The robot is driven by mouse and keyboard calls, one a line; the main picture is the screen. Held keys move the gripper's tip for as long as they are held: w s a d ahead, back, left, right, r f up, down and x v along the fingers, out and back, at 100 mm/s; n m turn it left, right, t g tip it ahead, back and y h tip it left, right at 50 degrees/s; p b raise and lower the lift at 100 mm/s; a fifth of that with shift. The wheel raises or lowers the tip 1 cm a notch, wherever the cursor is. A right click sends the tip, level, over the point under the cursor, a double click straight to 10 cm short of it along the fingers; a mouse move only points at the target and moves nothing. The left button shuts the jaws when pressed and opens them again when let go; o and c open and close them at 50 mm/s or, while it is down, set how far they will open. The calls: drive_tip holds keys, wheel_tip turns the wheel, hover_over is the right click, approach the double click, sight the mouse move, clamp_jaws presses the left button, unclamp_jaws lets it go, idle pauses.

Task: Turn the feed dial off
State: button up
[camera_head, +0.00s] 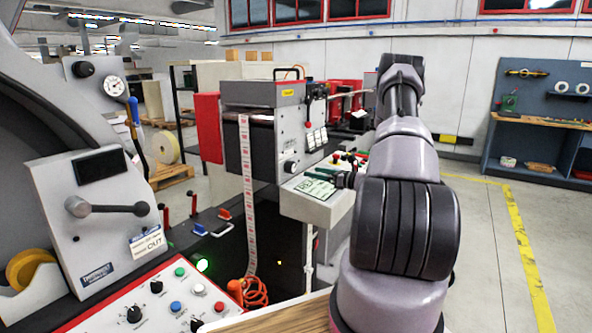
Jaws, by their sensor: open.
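Several black dials show, and I cannot read which one is the feed dial. One black dial (290,167) is on the side face of the grey label machine (265,93). More black dials, such as this one (156,287), are on the front control panel (110,309). My arm rises at right of centre and bends over at the top. A dark piece that appears to be my gripper (344,180) pokes out left of the forearm, over the machine's small side panel (314,187). The fingers are small and partly hidden; contact with anything cannot be told.
A large grey housing with a lever (105,208) stands at the left. A printed label strip (248,195) hangs from the machine. A blue workbench (535,120) stands far right. Floor at right, with a yellow line, is clear.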

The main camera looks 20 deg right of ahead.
sight(294, 168)
drive_tip(key=x, duration=0.9)
drive_tip(key=c, duration=1.4)
drive_tip(key=n, duration=0.3)
drive_tip(key=shift+n, duration=0.3)
drive_tip(key=shift+a+n, duration=0.1)
drive_tip(key=shift+n, duration=1.9)
